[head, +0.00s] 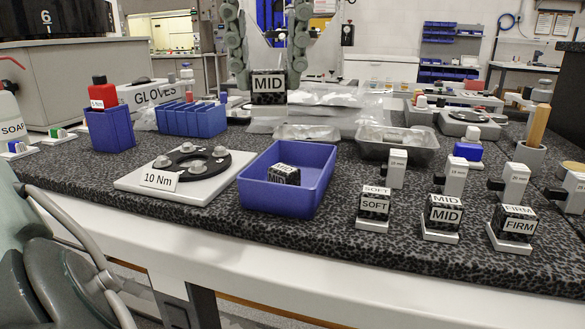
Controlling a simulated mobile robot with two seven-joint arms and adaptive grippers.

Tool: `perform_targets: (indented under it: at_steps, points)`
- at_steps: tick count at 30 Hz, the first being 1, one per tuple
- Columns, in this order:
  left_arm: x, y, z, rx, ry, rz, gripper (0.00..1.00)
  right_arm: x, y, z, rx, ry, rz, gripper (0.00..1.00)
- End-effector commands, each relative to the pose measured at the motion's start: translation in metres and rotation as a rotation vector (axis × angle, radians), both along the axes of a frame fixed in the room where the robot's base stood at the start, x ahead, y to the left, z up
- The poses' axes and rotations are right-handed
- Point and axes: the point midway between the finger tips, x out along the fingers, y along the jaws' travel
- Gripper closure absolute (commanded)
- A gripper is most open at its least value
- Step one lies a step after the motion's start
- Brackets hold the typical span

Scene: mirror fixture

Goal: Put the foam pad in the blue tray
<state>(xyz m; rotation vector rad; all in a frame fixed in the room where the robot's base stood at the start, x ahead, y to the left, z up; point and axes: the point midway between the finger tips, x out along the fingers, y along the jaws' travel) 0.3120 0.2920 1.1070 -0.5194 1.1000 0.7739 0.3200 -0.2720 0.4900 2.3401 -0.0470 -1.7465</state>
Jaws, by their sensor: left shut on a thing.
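My left gripper (268,72) hangs at the top centre, its two grey-green fingers on either side of a dark speckled foam pad labelled MID (268,86). It is shut on this pad and holds it up, behind the blue tray in the picture. The blue tray (315,190) stands at the table's middle front. Another dark block labelled MID (284,174) lies in it. Three similar pads, labelled SOFT (374,204), MID (443,214) and FIRM (514,225), sit on white stands to the right of the tray. My right gripper is not in view.
A white plate marked 10 Nm (200,189) with a black ring lies left of the tray. Blue bins (110,130) stand farther left. A metal tray (420,153) and clear bags lie behind. White labelled holders (397,170) stand on the right.

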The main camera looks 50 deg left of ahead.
Motion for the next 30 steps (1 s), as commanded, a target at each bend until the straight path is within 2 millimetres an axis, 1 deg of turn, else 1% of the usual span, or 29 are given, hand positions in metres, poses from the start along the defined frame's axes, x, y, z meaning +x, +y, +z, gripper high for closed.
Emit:
perform_targets:
  at_steps: [1, 2, 5, 8, 15, 19, 22, 26, 30]
  points:
    - [-0.003, -0.002, -0.007, 0.004, 0.000, 0.005, 0.98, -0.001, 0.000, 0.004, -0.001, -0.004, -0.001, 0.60]
    - [-0.003, -0.003, -0.009, 0.004, 0.000, 0.008, 0.98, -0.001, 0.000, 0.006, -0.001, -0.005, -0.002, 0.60]
    - [0.003, 0.000, -0.017, 0.002, 0.001, 0.015, 0.98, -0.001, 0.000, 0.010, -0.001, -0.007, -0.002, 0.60]
    - [0.019, 0.008, -0.028, 0.000, 0.005, 0.015, 0.98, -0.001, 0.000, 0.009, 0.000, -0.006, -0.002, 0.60]
    - [0.068, 0.035, -0.061, 0.001, 0.005, 0.016, 0.98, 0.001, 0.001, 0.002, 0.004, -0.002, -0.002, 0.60]
    - [0.087, 0.045, -0.073, 0.001, 0.002, 0.016, 0.98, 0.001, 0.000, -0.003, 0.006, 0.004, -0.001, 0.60]
    - [0.094, 0.050, -0.078, 0.003, 0.001, 0.015, 0.98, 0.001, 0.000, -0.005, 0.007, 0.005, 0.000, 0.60]
    - [0.097, 0.052, -0.084, 0.003, -0.001, 0.015, 0.98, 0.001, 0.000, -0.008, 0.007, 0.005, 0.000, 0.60]
    - [0.097, 0.051, -0.103, 0.001, 0.000, 0.013, 0.98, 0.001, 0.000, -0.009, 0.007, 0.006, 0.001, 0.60]
